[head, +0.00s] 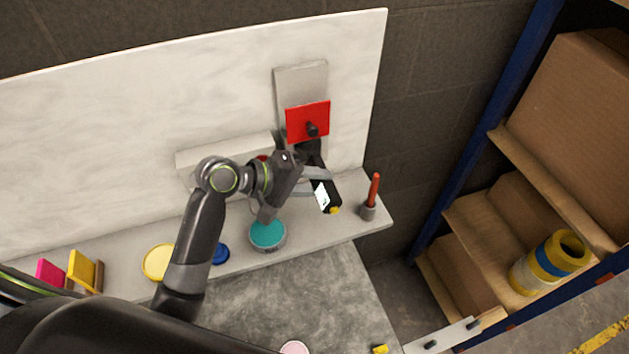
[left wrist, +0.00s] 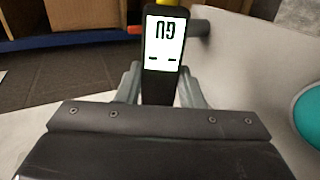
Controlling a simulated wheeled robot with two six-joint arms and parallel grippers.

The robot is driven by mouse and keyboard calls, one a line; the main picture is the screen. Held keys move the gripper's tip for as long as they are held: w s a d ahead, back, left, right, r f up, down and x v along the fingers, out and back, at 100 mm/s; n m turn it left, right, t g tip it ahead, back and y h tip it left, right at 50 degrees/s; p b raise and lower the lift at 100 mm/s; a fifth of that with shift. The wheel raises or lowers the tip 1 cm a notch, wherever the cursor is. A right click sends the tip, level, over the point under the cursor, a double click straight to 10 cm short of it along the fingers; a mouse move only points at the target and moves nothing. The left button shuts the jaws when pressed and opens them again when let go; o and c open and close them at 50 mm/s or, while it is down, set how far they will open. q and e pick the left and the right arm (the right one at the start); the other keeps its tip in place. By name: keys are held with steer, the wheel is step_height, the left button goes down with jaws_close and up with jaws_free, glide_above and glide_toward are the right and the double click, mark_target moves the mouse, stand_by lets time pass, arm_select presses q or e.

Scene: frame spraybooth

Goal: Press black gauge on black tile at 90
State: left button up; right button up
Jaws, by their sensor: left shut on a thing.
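My left gripper (head: 318,180) is shut on the black gauge (head: 324,195), a slim black body with a white display and a yellow end. The gauge also shows in the left wrist view (left wrist: 163,85), between the two grey fingers. Its display characters look upside down there, and I cannot read them surely. In the head view the gauge is in front of the white panel, above the ledge. A dark patch shows just below the red tile, behind the gripper; I cannot tell whether it is the black tile. My right gripper is not in view.
A red tile (head: 300,122) with a black knob is on a grey plate (head: 300,80) on the white panel (head: 150,110). The ledge holds a teal tub (head: 267,235), a yellow disc (head: 158,262) and a red-handled tool in a grey cup (head: 368,212). Shelves with boxes (head: 580,110) stand right.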

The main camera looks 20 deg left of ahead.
mark_target(327, 212)
arm_select(q)
steer(key=shift+w+a, duration=0.2)
steer(key=shift+w, duration=0.05)
steer(key=shift+s, duration=0.1)
stand_by(1.0)
steer(key=shift+s+d+r+p, duration=0.1)
steer(key=shift+s+d+p, duration=0.65)
steer(key=shift+s, duration=0.3)
steer(key=shift+s+d+p, duration=0.35)
steer(key=shift+s+d, duration=0.45)
steer(key=shift+s, duration=0.3)
steer(key=shift+s+d+p, duration=0.3)
steer(key=shift+s+d, duration=0.45)
steer(key=shift+s, duration=0.35)
